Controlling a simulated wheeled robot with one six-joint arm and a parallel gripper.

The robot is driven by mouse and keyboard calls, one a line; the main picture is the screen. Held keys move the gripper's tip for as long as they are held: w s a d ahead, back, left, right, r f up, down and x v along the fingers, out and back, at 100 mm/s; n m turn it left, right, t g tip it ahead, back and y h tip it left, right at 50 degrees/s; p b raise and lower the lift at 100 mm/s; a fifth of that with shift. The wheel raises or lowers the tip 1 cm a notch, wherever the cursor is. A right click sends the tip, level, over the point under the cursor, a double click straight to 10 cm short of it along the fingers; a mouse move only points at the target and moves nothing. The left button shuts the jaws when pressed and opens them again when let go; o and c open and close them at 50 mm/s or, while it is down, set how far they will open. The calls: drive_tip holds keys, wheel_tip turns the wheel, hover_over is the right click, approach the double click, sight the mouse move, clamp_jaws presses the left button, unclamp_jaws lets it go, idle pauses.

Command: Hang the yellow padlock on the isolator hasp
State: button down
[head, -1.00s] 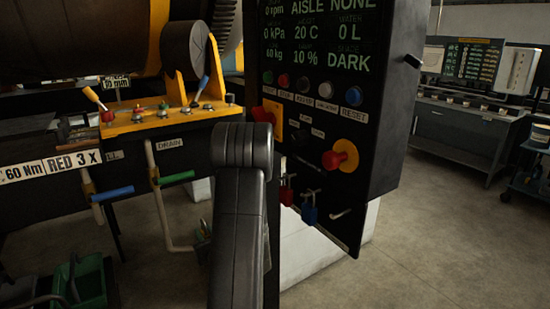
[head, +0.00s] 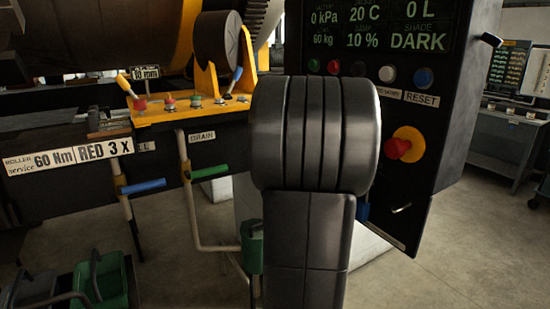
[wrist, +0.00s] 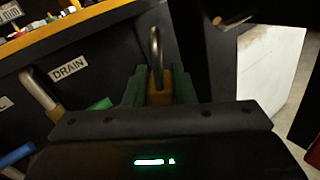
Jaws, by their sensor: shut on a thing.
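In the wrist view my gripper (wrist: 158,90) has its green fingers shut on the yellow padlock (wrist: 160,84). The padlock's grey shackle (wrist: 155,48) stands up between the fingertips. In the head view my own arm link covers the middle, and neither the gripper nor the held padlock shows. A red knob on a yellow round plate (head: 407,145) sits on the black control panel (head: 455,60). Part of a blue padlock (head: 363,210) shows beside my arm, with a small pale hook (head: 402,208) to its right.
A yellow lever shelf (head: 190,114) and a pipe with a green handle (head: 210,172) stand left, under the DRAIN label (wrist: 69,68). A green crate (head: 118,285) is on the floor at lower left. Open floor lies right of the panel.

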drive_tip(key=shift+s+a+r, duration=0.1)
drive_tip(key=shift+a+r, duration=0.1)
drive_tip(key=shift+r, duration=0.3)
drive_tip(key=shift+d+p, duration=0.1)
drive_tip(key=shift+p, duration=0.45)
drive_tip(key=shift+w+d+p, duration=0.1)
drive_tip(key=shift+w+p, duration=0.1)
drive_tip(key=shift+p, duration=0.1)
drive_tip(key=w+d+p, duration=0.1)
drive_tip(key=p, duration=0.3)
drive_tip(key=d+p, duration=0.1)
drive_tip(key=p, duration=0.3)
drive_tip(key=shift+w+f, duration=0.15)
drive_tip(key=shift+w, duration=0.2)
drive_tip(key=p, duration=0.2)
drive_tip(key=d+p, duration=0.1)
drive_tip(key=p, duration=0.1)
drive_tip(key=shift+w+d, duration=0.1)
drive_tip(key=shift+w, duration=0.15)
drive_tip(key=shift+w+d+p, duration=0.15)
drive_tip(key=shift+p, duration=0.6)
drive_tip(key=shift+w+d+p, duration=0.2)
drive_tip(key=shift+d+p, duration=0.1)
drive_tip(key=shift+p, duration=0.45)
drive_tip(key=shift+w+d+f+p, duration=0.15)
drive_tip(key=shift+w+d+p, duration=0.2)
drive_tip(key=shift+p, duration=0.85)
